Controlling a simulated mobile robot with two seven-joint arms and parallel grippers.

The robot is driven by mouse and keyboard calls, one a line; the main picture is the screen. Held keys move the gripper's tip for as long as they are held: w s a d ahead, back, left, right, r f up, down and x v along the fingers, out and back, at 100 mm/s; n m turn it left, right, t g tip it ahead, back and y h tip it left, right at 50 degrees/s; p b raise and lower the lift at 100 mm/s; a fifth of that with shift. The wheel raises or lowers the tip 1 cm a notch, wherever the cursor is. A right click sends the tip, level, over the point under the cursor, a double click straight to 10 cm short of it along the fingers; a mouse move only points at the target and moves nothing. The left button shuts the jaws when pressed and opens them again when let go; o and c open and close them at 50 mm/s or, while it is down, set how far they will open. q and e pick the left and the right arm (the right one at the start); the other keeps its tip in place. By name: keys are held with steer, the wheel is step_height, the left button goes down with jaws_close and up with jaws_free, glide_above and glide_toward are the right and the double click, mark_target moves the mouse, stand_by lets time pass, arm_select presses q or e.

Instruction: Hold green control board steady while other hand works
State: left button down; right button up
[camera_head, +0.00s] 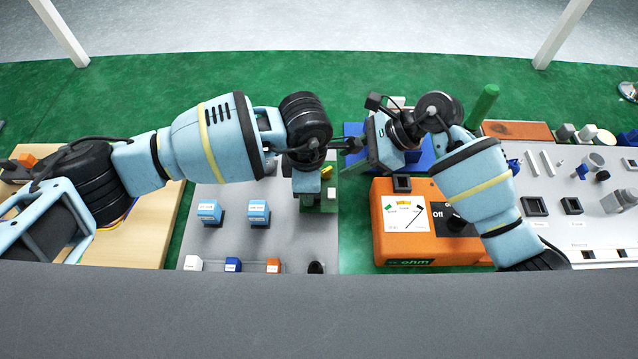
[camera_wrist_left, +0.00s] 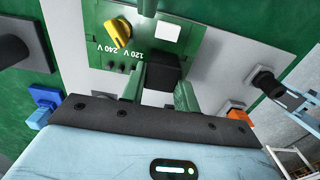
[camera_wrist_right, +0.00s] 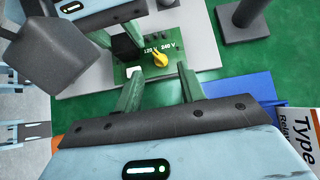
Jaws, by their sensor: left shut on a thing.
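The green control board (camera_wrist_left: 185,40) has a yellow knob (camera_wrist_left: 118,32), a white square and "120 V 240 V" markings. In the head view the board (camera_head: 331,190) is mostly hidden behind my left gripper (camera_head: 306,190). In the left wrist view my left gripper (camera_wrist_left: 168,88) is shut on a black block at the board's edge. My right gripper (camera_wrist_right: 158,90) is open and empty. In the right wrist view its fingers are spread, with the board (camera_wrist_right: 178,62) and yellow knob (camera_wrist_right: 160,58) beyond them, apart from the fingertips.
An orange ohm meter (camera_head: 450,252) stands right of the board, with a blue tray (camera_head: 425,158) behind it. The grey panel (camera_head: 235,240) carries blue-and-white blocks (camera_head: 209,212). A grey board with several parts (camera_head: 597,235) lies at the far right. The two wrists are close together.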

mark_target(330, 169)
steer(key=shift+x, duration=2.25)
steer(key=shift+c, duration=0.3)
